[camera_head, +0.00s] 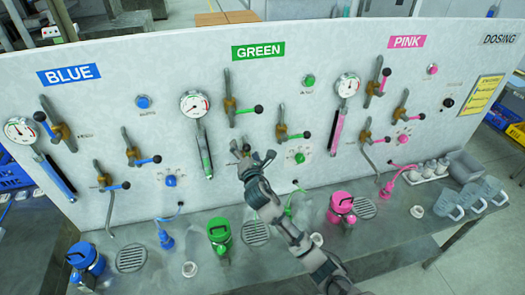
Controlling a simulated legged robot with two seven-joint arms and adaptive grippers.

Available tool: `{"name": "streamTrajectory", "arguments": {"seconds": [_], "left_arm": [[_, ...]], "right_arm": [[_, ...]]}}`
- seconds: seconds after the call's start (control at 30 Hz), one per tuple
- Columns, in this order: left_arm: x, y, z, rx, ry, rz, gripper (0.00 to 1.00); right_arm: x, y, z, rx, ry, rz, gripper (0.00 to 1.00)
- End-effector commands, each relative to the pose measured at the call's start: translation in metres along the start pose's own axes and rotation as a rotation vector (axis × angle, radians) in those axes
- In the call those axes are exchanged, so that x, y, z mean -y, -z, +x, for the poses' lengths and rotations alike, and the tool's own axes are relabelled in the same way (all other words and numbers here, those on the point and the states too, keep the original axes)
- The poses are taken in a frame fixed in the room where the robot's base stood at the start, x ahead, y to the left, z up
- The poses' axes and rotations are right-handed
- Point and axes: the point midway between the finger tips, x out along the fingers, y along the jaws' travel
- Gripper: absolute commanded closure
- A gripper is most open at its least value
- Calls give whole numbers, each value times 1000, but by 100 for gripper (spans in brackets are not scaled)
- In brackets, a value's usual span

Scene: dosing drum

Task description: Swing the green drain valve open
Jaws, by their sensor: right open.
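My left gripper is not in view.
Other green levers (257,109) sit above and to the right (306,134). A green gauge (194,103) is left. The bench below carries a green drum-shaped container (219,234), a pink one (341,206), a drain grate (255,232) and clear jugs (449,203).

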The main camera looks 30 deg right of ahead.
Motion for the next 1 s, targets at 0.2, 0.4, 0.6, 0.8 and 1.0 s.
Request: {"name": "streamTrajectory", "arguments": {"seconds": [0.2, 0.4, 0.6, 0.8, 1.0], "left_arm": [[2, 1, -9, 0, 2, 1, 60], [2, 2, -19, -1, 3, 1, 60], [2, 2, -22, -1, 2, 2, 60], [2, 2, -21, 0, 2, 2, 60], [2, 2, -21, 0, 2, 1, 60]], "right_arm": [[-1, -1, -14, -1, 1, -3, 0], [-1, -1, -41, 0, -1, -2, 0], [0, 0, -67, -1, -1, -1, 0], [0, 0, -87, 0, 0, -1, 0], [1, 0, -90, 0, 2, -1, 0]]}}
